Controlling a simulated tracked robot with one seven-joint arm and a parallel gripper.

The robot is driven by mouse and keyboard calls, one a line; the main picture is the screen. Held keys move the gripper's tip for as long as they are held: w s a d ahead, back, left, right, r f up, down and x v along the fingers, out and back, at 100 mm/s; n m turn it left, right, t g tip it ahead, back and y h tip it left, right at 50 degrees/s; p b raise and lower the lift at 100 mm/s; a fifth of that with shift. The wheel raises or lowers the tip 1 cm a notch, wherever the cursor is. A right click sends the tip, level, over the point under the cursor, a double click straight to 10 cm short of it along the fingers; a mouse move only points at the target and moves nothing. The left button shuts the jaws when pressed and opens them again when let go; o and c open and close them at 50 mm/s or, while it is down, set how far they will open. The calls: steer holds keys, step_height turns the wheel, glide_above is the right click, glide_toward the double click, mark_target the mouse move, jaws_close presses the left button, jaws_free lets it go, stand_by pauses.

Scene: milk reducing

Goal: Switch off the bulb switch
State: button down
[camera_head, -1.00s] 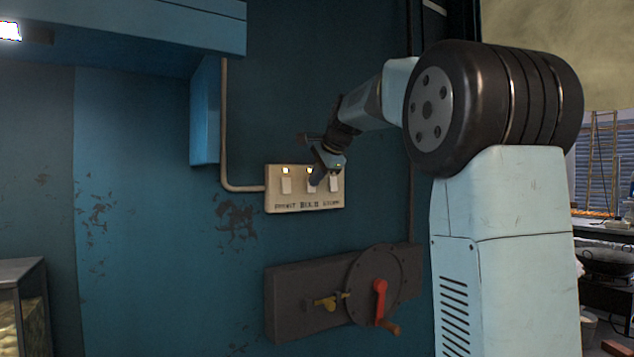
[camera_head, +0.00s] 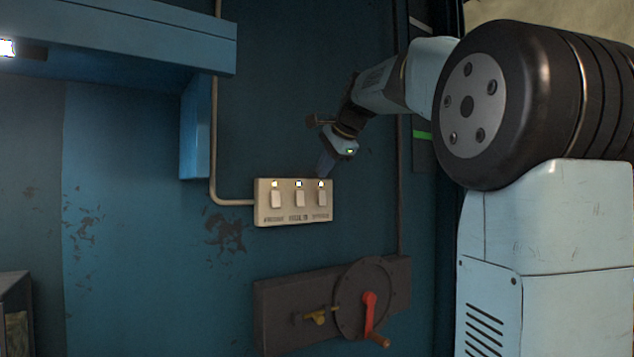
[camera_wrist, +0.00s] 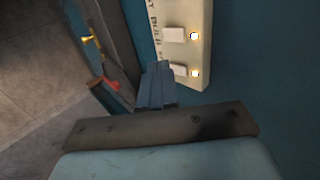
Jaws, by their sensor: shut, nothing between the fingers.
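A cream switch panel (camera_head: 262,215) is fixed to the blue wall. It has a left switch (camera_head: 275,200), a middle switch (camera_head: 299,199) and a right switch (camera_head: 320,198), each with a lit indicator above it. The printed labels below are too small to read surely, so I cannot tell for certain which is the bulb switch. My gripper (camera_head: 324,166) is shut and empty, its tips just above the panel's right end. In the wrist view my gripper (camera_wrist: 157,78) partly overlaps the panel (camera_wrist: 205,20); two lit indicators show there. I cannot tell if it touches.
A dark box with a red crank handle (camera_head: 370,312) and a brass latch (camera_head: 317,318) is mounted on the wall below. A conduit pipe (camera_head: 213,140) runs into the panel's left side. A blue hood (camera_head: 130,35) juts out at upper left. Open wall lies above the panel.

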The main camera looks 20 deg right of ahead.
steer(key=shift+v, duration=1.05)
steer(key=shift+f, duration=0.1)
steer(key=s+f+t, duration=0.1)
steer(key=f, duration=0.1)
steer(key=shift+s+f+t, duration=0.35)
steer(key=shift+s+t, duration=0.05)
glide_toward(300, 203)
steer(key=w+f, duration=0.3)
steer(key=f, duration=0.1)
steer(key=shift+w+a, duration=0.3)
steer(key=shift+w, duration=0.2)
steer(key=shift+w+a, duration=0.3)
steer(key=shift+w, duration=0.2)
